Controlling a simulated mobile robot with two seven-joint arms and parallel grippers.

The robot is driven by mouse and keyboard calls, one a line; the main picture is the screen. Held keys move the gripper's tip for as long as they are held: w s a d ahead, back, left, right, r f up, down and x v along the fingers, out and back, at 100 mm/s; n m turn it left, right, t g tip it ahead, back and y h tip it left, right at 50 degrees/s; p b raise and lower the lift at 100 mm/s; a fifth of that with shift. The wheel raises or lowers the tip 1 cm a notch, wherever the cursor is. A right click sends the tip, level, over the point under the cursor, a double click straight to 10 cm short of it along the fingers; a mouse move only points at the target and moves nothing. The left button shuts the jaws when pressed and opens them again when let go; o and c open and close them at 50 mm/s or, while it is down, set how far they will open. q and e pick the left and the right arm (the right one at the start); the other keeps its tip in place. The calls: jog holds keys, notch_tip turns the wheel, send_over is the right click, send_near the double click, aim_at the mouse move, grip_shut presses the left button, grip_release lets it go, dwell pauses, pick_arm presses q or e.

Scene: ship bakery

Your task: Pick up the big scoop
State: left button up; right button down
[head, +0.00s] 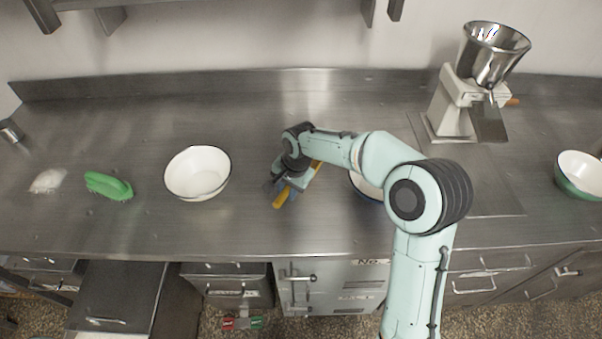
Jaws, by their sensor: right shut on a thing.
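My right gripper (276,184) is low over the steel counter, between the white bowl on its left and my own arm. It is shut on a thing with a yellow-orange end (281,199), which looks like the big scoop. The gripper and wrist hide most of it, so its full shape does not show. I cannot tell whether it still touches the counter. A small yellow bit also shows beside the wrist on the right. My left gripper is not in view.
On the steel counter (110,225) stand a white bowl (197,175), a green brush (108,185) and a white powder heap (48,181). A grinder (455,105) stands back right, a green bowl (580,178) far right. Another bowl is partly hidden behind my arm. The back middle is clear.

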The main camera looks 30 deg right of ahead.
jog(key=shift+r, duration=0.15)
